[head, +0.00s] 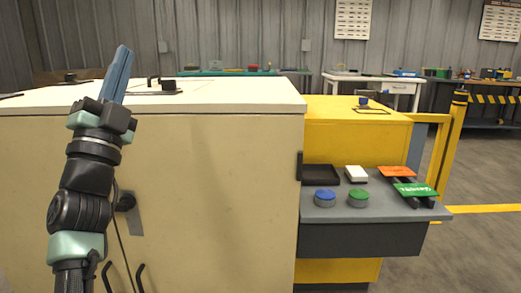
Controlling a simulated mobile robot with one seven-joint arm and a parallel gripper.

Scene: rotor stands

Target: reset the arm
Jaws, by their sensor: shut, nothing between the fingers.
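My gripper (117,74) shows at the left of the head view, at the top of my raised dark and pale-green arm. Its long blue fingers point up and lie together, shut, with nothing held. It stands in front of the cream cabinet (215,190), and its fingers reach above the line of the cabinet's top edge. I cannot tell how far it is from the cabinet face. The arm hides part of the cabinet's left side.
Right of the cabinet is a yellow unit (355,135) with a grey shelf (400,212). The shelf holds a blue button (325,197), a green button (358,197), a black tray (321,175), a white block (356,174), an orange plate (397,171) and a green plate (415,190). Floor at far right is open.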

